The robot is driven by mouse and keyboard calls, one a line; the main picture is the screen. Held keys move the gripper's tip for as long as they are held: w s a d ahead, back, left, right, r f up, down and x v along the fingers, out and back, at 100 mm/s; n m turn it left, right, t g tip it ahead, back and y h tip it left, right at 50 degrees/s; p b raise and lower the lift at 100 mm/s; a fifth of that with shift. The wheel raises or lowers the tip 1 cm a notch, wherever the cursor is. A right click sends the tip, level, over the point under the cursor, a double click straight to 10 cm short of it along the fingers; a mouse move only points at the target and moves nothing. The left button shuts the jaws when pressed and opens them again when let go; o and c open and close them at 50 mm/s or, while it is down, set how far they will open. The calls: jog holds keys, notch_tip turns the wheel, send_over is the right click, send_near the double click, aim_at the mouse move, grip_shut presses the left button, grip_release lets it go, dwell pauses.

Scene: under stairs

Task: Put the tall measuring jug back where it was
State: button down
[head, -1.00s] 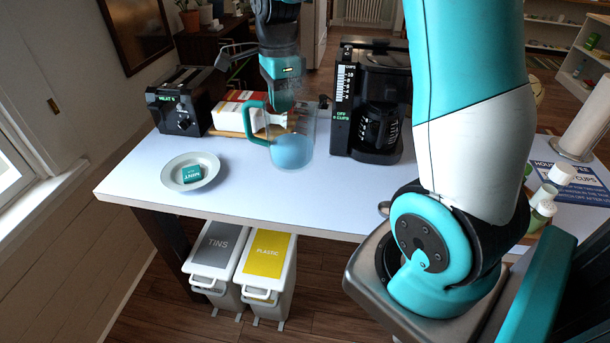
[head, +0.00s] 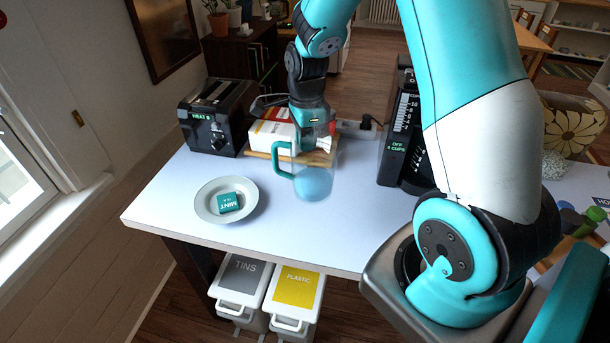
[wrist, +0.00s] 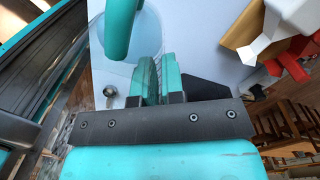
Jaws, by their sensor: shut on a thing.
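The tall measuring jug (head: 314,184) is clear, with a teal handle (head: 281,160) on its left side and a blue lower part. It is upright above or on the white table, in front of the box and wooden board; I cannot tell whether its base touches the table. My gripper (head: 312,126) comes down from above and is shut at the jug's upper part. In the wrist view, the teal finger pads (wrist: 157,78) are close together beside the jug's handle (wrist: 122,28). The exact pinch point is partly hidden.
A plate (head: 214,212) with a green mint packet (head: 229,202) lies left of the jug. A toaster (head: 216,118) stands behind it. A red and white box (head: 271,133) rests on a wooden board (head: 262,155). A coffee maker (head: 403,140) stands right. The table front is clear.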

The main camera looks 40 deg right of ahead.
jog(key=f, duration=0.2)
jog(key=f+p, duration=0.1)
jog(key=f, duration=0.4)
jog(key=shift+d, duration=0.3)
jog(key=shift+f+p, duration=0.8)
jog(key=shift+f, duration=1.5)
jog(key=shift+f, duration=0.15)
jog(key=c, duration=1.2)
grip_release()
jog(key=shift+s, duration=0.1)
jog(key=shift+c, duration=0.2)
jog(key=shift+r, duration=0.2)
